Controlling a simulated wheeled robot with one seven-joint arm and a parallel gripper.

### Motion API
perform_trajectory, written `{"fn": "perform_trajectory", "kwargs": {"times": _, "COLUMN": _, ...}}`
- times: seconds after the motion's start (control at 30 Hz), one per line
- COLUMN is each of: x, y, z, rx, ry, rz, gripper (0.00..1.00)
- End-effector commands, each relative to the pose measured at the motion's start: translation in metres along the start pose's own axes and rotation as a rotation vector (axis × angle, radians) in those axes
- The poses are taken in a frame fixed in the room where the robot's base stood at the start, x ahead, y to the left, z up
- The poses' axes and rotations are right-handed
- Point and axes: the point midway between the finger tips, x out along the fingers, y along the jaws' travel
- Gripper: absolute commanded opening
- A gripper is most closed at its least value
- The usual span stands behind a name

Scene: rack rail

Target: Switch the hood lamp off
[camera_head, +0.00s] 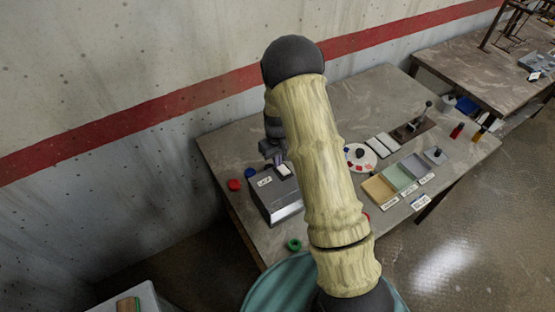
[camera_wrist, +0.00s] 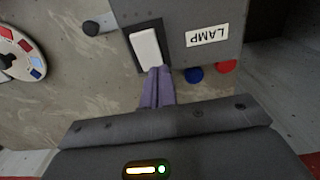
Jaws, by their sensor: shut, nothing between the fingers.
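The grey lamp switch box (camera_head: 279,201) stands on the left part of the table, with a small label on its top. In the wrist view the box (camera_wrist: 203,57) carries a white rocker switch (camera_wrist: 146,48) in a dark frame and a label reading LAMP (camera_wrist: 207,36). My gripper (camera_wrist: 160,72) is shut and empty. Its fingertips are at the near end of the rocker; whether they touch it I cannot tell. In the head view my gripper (camera_head: 274,156) is just behind the box, partly hidden by my arm. No lit lamp or hood is clearly in view.
A red knob (camera_head: 234,185) and a blue knob (camera_head: 250,172) lie left of the box. A green ring (camera_head: 294,245) lies at the front edge.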

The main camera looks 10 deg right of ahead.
Motion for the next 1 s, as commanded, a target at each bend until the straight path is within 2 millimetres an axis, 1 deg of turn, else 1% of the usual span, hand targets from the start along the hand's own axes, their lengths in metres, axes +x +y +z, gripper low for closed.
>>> {"fn": "perform_trajectory", "kwargs": {"times": 0.1, "x": -0.007, "y": 0.000, "z": 0.000, "rx": 0.000, "ry": 0.001, "rz": 0.000, "gripper": 0.00}}
{"fn": "perform_trajectory", "kwargs": {"times": 0.3, "x": -0.014, "y": 0.000, "z": 0.000, "rx": 0.001, "ry": 0.001, "rz": 0.000, "gripper": 0.00}}
{"fn": "perform_trajectory", "kwargs": {"times": 0.63, "x": -0.014, "y": 0.000, "z": 0.000, "rx": 0.000, "ry": 0.001, "rz": 0.000, "gripper": 0.00}}
{"fn": "perform_trajectory", "kwargs": {"times": 0.73, "x": -0.017, "y": 0.000, "z": -0.001, "rx": 0.000, "ry": 0.001, "rz": 0.000, "gripper": 0.00}}
{"fn": "perform_trajectory", "kwargs": {"times": 0.87, "x": -0.027, "y": 0.000, "z": -0.002, "rx": 0.000, "ry": 0.002, "rz": 0.001, "gripper": 0.00}}
{"fn": "perform_trajectory", "kwargs": {"times": 1.0, "x": -0.044, "y": 0.000, "z": -0.004, "rx": 0.000, "ry": 0.001, "rz": 0.000, "gripper": 0.00}}
